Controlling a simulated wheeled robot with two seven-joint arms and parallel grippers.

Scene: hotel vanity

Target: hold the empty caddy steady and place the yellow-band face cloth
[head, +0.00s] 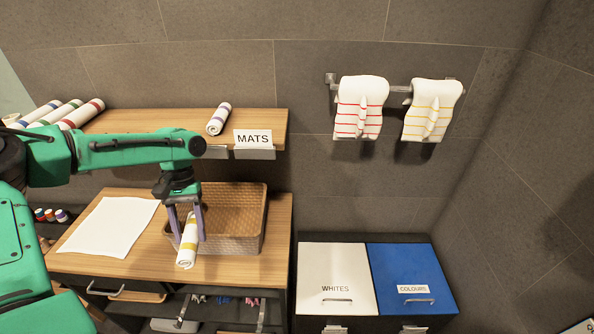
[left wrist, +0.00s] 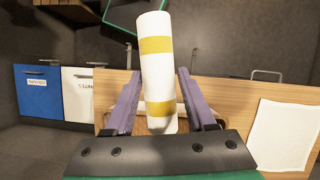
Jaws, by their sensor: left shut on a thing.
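The yellow-band face cloth (head: 187,250) is a white roll with yellow bands. My left gripper (head: 187,236) is shut on it, and the roll hangs tilted below the fingers in the head view. The cloth also shows between the purple fingers in the left wrist view (left wrist: 156,75). The caddy (head: 251,222) is a brown woven basket on the wooden counter. No cloth shows in the part of it that I can see; my gripper and the roll cover its left side. The cloth is in front of the caddy's left front part. My right gripper is not in view.
A white sheet (head: 108,227) lies on the counter (head: 140,263) left of the caddy. A shelf (head: 180,120) above holds rolled cloths and a MATS sign (head: 253,138). Towels (head: 360,105) hang on a rail. White (head: 335,270) and blue (head: 405,270) bins stand at right.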

